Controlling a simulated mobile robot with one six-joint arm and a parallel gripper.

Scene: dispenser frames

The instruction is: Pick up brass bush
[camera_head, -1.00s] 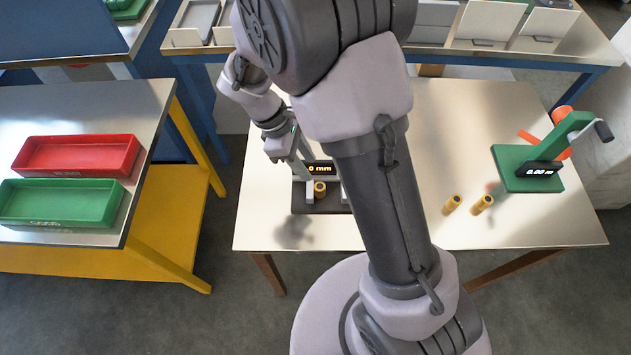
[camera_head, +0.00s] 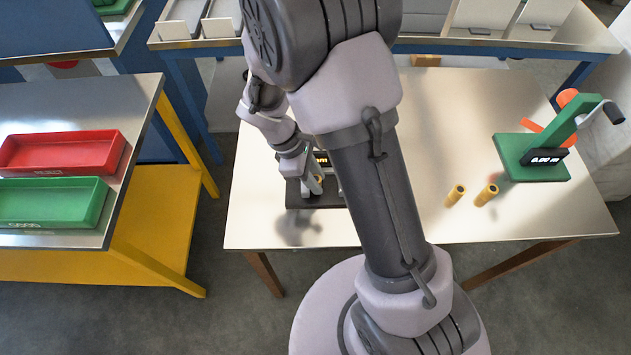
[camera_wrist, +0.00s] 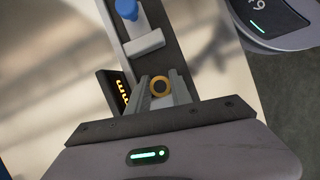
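A short hollow brass bush (camera_head: 319,180) stands on the dark base of a small gauge (camera_head: 298,202) with a lit display, on the pale table. The wrist view shows its ring-shaped end (camera_wrist: 160,86). My gripper (camera_wrist: 161,92) is low over the gauge with one finger on each side of the bush. The fingers look open, though contact is hard to judge. The gauge shows in the wrist view with a grey block and a blue-tipped part (camera_wrist: 127,9). In the head view my gripper (camera_head: 316,184) partly covers the bush and the display.
A red tray (camera_head: 62,152) and a green tray (camera_head: 52,203) lie on the left bench.

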